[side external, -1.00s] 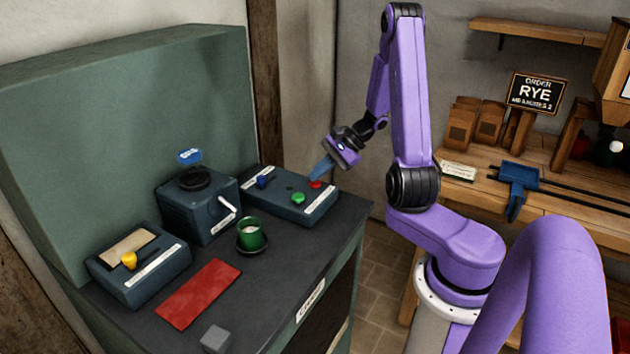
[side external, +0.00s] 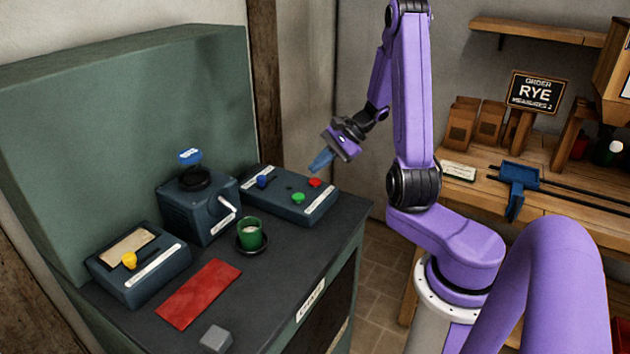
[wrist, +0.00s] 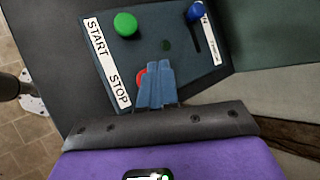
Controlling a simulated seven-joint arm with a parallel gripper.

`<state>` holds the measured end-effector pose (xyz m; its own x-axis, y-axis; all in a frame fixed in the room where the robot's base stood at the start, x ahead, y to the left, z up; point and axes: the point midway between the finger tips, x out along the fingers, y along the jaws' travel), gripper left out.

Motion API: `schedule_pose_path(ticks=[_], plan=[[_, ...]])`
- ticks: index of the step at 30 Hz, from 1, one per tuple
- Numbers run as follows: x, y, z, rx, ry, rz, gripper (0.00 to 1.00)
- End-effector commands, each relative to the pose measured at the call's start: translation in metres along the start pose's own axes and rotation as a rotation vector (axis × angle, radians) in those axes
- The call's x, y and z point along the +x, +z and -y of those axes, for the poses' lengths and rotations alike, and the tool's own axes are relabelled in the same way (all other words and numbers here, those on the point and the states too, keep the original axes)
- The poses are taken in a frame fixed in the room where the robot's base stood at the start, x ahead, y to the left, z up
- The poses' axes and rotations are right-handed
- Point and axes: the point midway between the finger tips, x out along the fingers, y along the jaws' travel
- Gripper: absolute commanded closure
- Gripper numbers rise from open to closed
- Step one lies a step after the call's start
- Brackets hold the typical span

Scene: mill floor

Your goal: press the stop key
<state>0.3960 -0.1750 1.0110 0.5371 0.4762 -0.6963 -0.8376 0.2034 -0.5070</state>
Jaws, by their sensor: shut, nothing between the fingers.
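The stop key is a red round button (side external: 315,182) at the right end of a dark control box (side external: 284,201) on the cabinet top. In the wrist view the red key (wrist: 141,77) shows beside the STOP label (wrist: 119,91), partly hidden behind my fingers. My gripper (side external: 319,162) is shut, with blue fingers and nothing held. In the side view its tips are above the key, with a visible gap. A green button (side external: 298,198) by the START label (wrist: 97,38) and a blue knob (side external: 263,181) in a slot are on the same box.
A grinder (side external: 197,205) with a white crank and a green cup (side external: 251,234) on a dark saucer stand left of the control box. A box with a yellow knob (side external: 129,260) and a red mat (side external: 199,293) are farther left. The air above the control box is clear.

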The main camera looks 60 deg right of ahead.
Motion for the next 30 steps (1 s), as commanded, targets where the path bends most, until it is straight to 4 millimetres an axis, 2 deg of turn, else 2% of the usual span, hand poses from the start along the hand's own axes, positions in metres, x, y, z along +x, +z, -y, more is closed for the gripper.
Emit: schedule_pose_path(ticks=[15,30], plan=[[-0.029,0.021,0.022,-0.004,-0.001,-0.001,1.0],[-0.031,0.023,0.022,-0.001,0.0,0.0,1.0]])
